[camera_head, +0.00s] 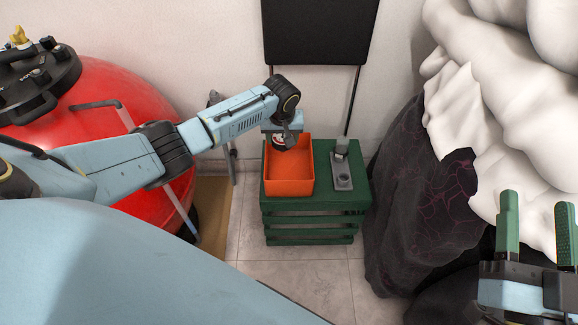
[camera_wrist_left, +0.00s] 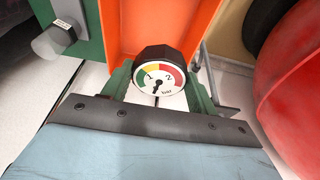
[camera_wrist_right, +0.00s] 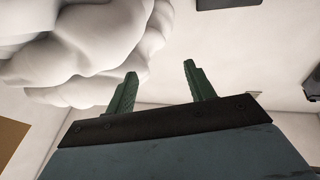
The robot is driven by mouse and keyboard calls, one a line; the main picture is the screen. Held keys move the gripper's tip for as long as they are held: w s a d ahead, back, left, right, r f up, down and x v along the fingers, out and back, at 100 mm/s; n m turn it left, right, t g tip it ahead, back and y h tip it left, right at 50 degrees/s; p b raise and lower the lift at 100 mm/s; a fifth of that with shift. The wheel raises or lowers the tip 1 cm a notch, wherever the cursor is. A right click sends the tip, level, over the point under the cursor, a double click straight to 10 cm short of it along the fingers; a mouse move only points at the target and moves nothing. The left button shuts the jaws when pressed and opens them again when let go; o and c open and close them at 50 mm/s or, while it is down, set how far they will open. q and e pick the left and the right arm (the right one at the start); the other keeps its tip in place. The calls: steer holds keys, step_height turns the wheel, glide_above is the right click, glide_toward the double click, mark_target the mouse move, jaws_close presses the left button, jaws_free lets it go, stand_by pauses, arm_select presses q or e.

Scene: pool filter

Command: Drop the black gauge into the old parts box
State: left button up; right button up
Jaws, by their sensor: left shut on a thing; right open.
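The black gauge (camera_wrist_left: 158,75) has a white dial with green, yellow and red bands. My left gripper (camera_head: 281,143) is shut on it; in the left wrist view the gauge sits between the green fingers. The orange old parts box (camera_head: 289,185) stands open on a green crate. In the head view the gripper and gauge are over the box's back part. The box (camera_wrist_left: 185,25) also shows just beyond the gauge in the left wrist view. Its floor looks bare where visible. My right gripper (camera_head: 537,225) is open and empty at the far right; its fingers (camera_wrist_right: 160,85) stand apart.
The green crate (camera_head: 312,219) also carries a grey holder with a small fitting (camera_head: 342,172), right of the box. A red filter tank (camera_head: 95,90) is at left. A dark bag (camera_head: 415,210) and white bulky covering (camera_head: 470,110) fill the right. A black folding chair (camera_head: 320,30) leans behind.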

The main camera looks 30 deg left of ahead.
arm_select(q)
steer(key=o, duration=1.3)
steer(key=shift+c, duration=0.2)
